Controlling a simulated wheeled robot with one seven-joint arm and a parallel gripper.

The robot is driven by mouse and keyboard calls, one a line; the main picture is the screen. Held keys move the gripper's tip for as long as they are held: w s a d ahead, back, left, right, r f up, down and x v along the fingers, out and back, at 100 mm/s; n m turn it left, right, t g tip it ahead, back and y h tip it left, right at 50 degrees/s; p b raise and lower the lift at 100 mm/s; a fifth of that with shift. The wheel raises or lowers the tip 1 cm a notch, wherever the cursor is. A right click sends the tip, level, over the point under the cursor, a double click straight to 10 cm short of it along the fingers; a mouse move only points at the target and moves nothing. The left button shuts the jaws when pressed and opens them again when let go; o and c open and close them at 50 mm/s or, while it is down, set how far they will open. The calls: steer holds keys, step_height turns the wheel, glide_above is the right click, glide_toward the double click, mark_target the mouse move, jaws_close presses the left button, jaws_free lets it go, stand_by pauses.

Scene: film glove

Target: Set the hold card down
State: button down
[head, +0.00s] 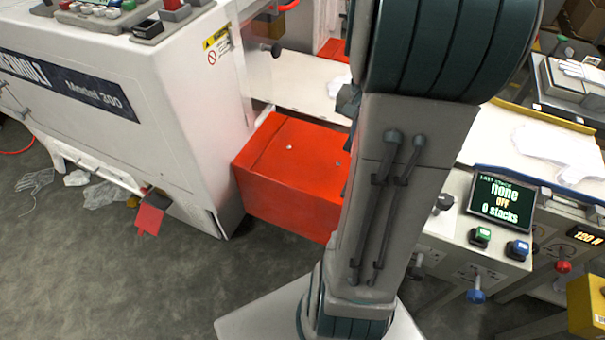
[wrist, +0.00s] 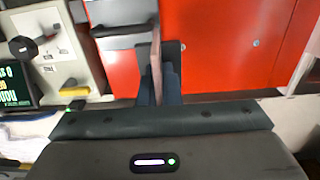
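My gripper (wrist: 158,86) shows in the wrist view, its two dark fingers close together. Between them stands a thin, pinkish flat piece seen edge-on, which looks like the hold card (wrist: 156,52); its face cannot be seen. It points away from me, in front of a red surface; whether it touches anything there I cannot tell. In the head view my arm hides the fingers and the held piece. A red tag (head: 150,217) hangs low at the white machine's corner, apart from my gripper.
A red box (head: 290,170) stands beside the white machine (head: 150,90), under a pale shelf (head: 305,85). At right is a control panel with a screen (head: 502,202), buttons and knobs, below a table with white film or gloves (head: 550,142). Clear plastic scraps (head: 100,193) lie on the floor.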

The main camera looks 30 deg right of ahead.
steer(key=w+a+f, duration=0.2)
steer(key=a, duration=0.1)
steer(key=w+a+f, duration=0.2)
steer(key=a+f, duration=0.1)
steer(key=w+a+f, duration=0.2)
steer(key=a, duration=0.1)
steer(key=shift+w+a+f, duration=0.25)
steer(key=shift+w+a, duration=0.05)
steer(key=shift+w, duration=0.05)
steer(key=shift+f, duration=2.05)
steer(key=shift+f+b, duration=0.2)
steer(key=shift+b, duration=0.2)
steer(key=c, duration=1.6)
jaws_free()
steer(key=shift+r, duration=0.15)
